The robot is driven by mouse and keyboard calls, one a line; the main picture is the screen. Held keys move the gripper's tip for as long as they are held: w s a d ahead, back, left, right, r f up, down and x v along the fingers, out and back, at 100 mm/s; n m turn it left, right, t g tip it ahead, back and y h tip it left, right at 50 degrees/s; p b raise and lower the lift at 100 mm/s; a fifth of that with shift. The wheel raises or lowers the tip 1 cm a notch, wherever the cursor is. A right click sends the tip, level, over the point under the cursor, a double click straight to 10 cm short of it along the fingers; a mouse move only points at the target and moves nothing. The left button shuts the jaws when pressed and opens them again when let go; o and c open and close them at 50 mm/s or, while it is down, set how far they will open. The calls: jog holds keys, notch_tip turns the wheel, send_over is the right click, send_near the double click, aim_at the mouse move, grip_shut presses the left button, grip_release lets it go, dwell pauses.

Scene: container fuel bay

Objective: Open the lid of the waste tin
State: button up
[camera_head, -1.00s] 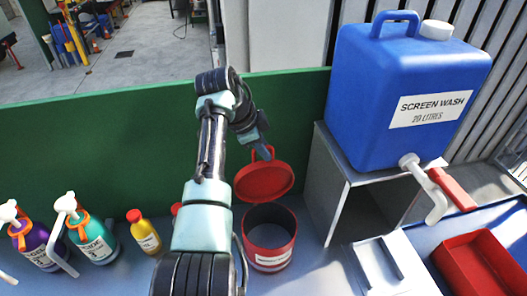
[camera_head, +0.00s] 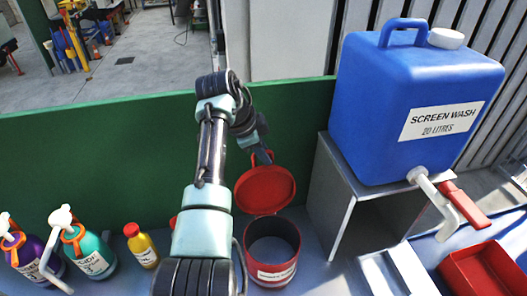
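The waste tin (camera_head: 273,270) is a red can with a dark inside and a white label, on the bench right of my arm. Its red lid (camera_head: 264,190) stands raised at the tin's back rim, tilted up, and the mouth of the tin is uncovered.
A blue screen wash container (camera_head: 415,100) with a tap stands on a grey metal stand (camera_head: 342,190) to the right. A red tray (camera_head: 485,270) and a white tray (camera_head: 400,272) lie in front. Bottles (camera_head: 90,245) stand at left. A green panel (camera_head: 120,170) runs behind.

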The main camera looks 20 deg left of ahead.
jog(key=shift+s+d+f, duration=0.1)
jog(key=shift+s+f, duration=0.25)
jog(key=shift+f, duration=0.3)
jog(key=w+b+v, duration=0.1)
jog(key=b+v, duration=0.3)
jog(key=v, duration=1)
jog(key=shift+r, duration=0.3)
jog(key=shift+w, duration=0.15)
jog(key=w+d+r+n+t+y, duration=0.2)
jog(key=w+d+r+n+t, duration=0.15)
jog(key=w+d+t, duration=0.2)
jog(key=s+d+r+n+t, duration=0.1)
jog(key=d+r+n+t, duration=0.2)
jog(key=d+r+t, duration=0.7)
jog(key=s+d+r+n+t, duration=0.2)
jog(key=s+d+r+t, duration=0.1)
jog(key=s+r, duration=0.5)
jog(key=s+d+r+n+t, duration=0.3)
jog(key=s+r, duration=0.5)
jog(key=s, duration=0.5)
jog(key=shift+s+d+r+t, duration=0.3)
jog(key=shift+d+r+t, duration=0.1)
jog(key=shift+d, duration=0.15)
